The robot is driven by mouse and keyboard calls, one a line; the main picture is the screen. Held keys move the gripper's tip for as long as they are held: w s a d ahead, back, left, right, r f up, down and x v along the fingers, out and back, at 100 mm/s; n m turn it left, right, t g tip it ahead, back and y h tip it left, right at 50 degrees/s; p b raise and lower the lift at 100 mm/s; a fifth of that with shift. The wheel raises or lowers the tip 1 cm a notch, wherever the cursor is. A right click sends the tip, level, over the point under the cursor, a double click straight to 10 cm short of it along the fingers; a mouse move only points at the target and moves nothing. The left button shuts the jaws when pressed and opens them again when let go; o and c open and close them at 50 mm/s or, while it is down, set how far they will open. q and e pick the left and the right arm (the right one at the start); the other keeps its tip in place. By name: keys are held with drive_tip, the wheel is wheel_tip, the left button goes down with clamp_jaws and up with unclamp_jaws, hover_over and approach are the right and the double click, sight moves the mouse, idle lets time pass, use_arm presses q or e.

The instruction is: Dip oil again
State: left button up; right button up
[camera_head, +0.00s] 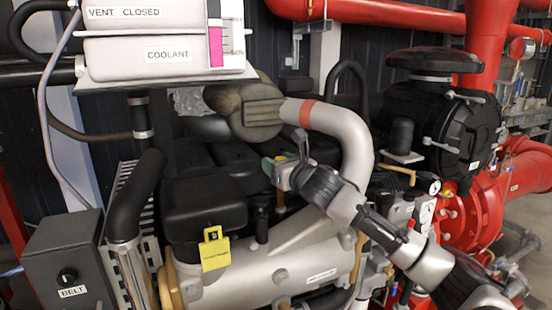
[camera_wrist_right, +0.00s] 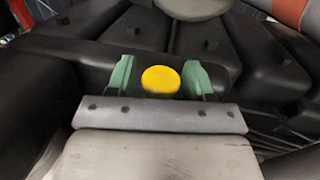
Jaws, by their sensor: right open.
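My right gripper (camera_head: 277,168) reaches in from the lower right over the engine. It also shows in the right wrist view (camera_wrist_right: 161,80), with its two green fingers open. A round yellow knob (camera_wrist_right: 161,81), which looks like the dipstick's top, sits between the fingers with a gap on each side. In the head view only a small bit of yellow shows at the gripper. The stick below the knob is hidden. My left gripper is out of view.
The engine's black covers (camera_head: 205,205) lie left of the gripper, with a yellow tag (camera_head: 214,248) in front. A silver pipe (camera_head: 345,130) curves close behind my right arm. A coolant tank (camera_head: 160,40) hangs upper left. Red pipes (camera_head: 490,210) stand at right.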

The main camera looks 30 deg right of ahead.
drive_tip(key=shift+w, duration=0.45)
drive_tip(key=c, duration=0.5)
clamp_jaws()
wheel_tip(320, 180, down, 5)
drive_tip(key=shift+r+b, duration=0.2)
drive_tip(key=shift+b, duration=0.4)
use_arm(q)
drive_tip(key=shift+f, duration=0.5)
use_arm(e)
drive_tip(key=o, duration=0.5)
unclamp_jaws()
drive_tip(key=shift+r, duration=0.1)
use_arm(q)
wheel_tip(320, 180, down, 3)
drive_tip(key=b, duration=0.2)
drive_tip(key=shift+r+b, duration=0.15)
drive_tip(key=shift+b, duration=0.2)
use_arm(e)
drive_tip(key=s, duration=0.7)
drive_tip(key=s+d, duration=0.1)
drive_tip(key=s, duration=0.2)
drive_tip(key=shift+s, duration=0.4)
